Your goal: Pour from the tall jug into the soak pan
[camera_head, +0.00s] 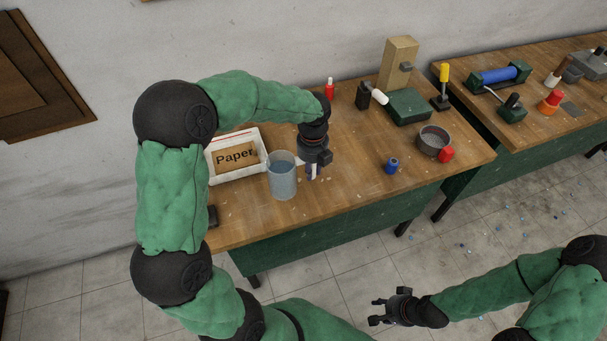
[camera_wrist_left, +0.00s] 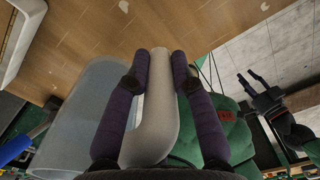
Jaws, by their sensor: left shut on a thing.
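The tall jug (camera_head: 282,182) is a grey, translucent vessel with a handle, upright at the left part of the workbench. My left gripper (camera_head: 314,174) is at its right side, shut on the handle. In the left wrist view the pale handle (camera_wrist_left: 158,112) lies between the purple fingers, with the jug wall (camera_wrist_left: 72,125) to the left. I cannot tell whether the jug's base touches the bench. The soak pan (camera_head: 433,138), a round grey dish, is at the bench's right end. My right gripper (camera_head: 374,311) is open and empty, out in front of the bench.
A white tray (camera_head: 213,167) with a "Paper" sign is close behind the jug. A green-based tool (camera_head: 408,107) stands behind. The bench (camera_head: 345,180) is clear between jug and blue cylinder.

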